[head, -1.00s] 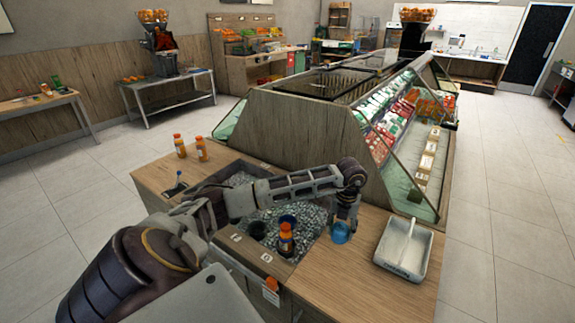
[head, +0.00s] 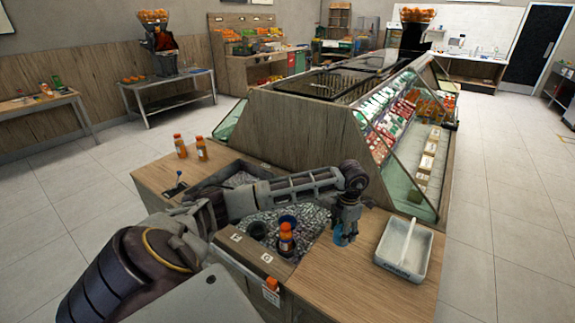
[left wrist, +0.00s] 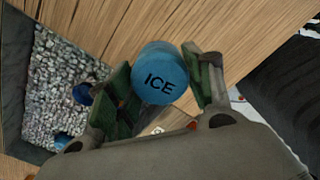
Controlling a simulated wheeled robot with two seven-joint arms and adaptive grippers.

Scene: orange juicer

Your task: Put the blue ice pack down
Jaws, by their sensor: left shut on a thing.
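The blue ice pack (left wrist: 157,77) is a short round cylinder marked ICE, seen in the left wrist view between my finger pads. In the head view the ice pack (head: 338,240) shows only in part, low between the fingers, at the wooden counter right of the ice bin. My left gripper (head: 346,230) points down and is shut on the ice pack; it also shows in the left wrist view (left wrist: 163,86). I cannot tell whether the pack's underside touches the counter. My right gripper is not in view.
Two juice bottles (head: 201,149) stand at the back left. The front right counter (head: 350,285) is clear.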

